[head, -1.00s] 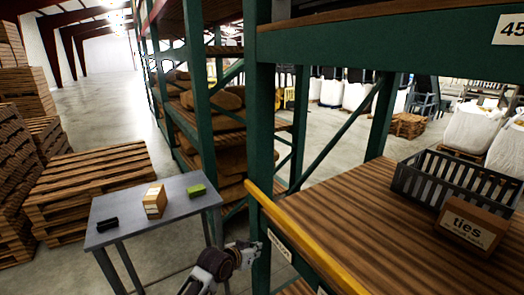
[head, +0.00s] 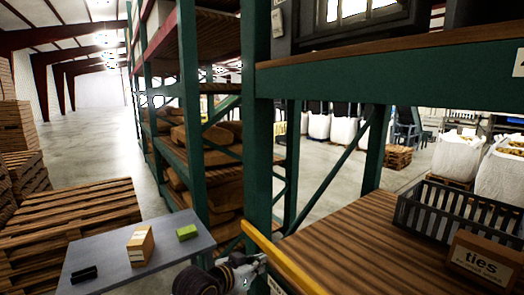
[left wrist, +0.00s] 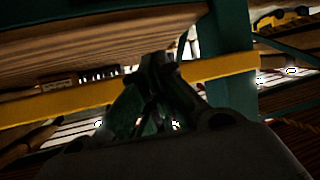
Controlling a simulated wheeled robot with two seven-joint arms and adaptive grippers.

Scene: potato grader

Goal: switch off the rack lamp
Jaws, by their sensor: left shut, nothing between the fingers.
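I cannot make out a rack lamp or its switch for certain. A dark-framed box with a bright pale panel (head: 345,10) stands on the upper rack shelf, cut off by the top of the head view; I cannot tell whether it is the lamp. My left gripper (head: 260,262) is low in the head view, by the green upright (head: 260,130) and the yellow rail (head: 285,258). In the left wrist view its fingers (left wrist: 158,62) are shut and empty, and the yellow rail (left wrist: 225,68) passes behind them. My right gripper is not in view.
The lower shelf (head: 350,245) holds a dark slatted crate (head: 455,213) and a "ties" box (head: 485,262). A grey table (head: 105,255) carries a cardboard box (head: 140,246), a green block (head: 187,232) and a black object (head: 84,275). Pallets (head: 70,215) stand left; the aisle floor beyond is clear.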

